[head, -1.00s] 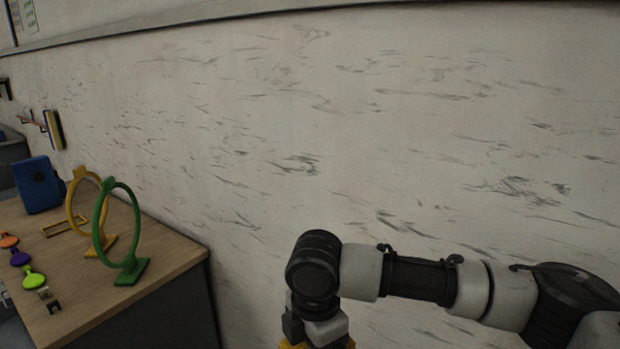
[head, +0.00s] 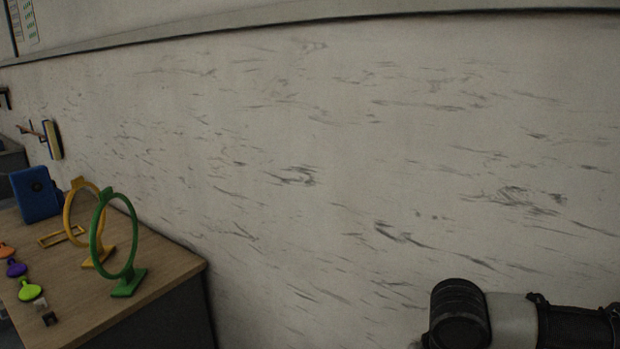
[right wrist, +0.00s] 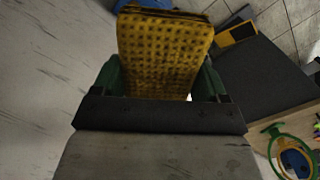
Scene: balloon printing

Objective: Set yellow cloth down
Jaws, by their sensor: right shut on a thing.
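The yellow cloth (right wrist: 165,50) is in the right wrist view, a flat folded piece with a dark dotted pattern. My right gripper (right wrist: 160,78) is shut on it, with a green finger showing at each side of the cloth. The cloth extends out past the fingers toward the top of the view. In the head view, part of my right arm shows at the bottom right, but the right gripper and the cloth are outside the picture. My left gripper is in neither view.
A wooden table (head: 165,270) stands at the left. A pale marbled wall (head: 350,150) runs behind.

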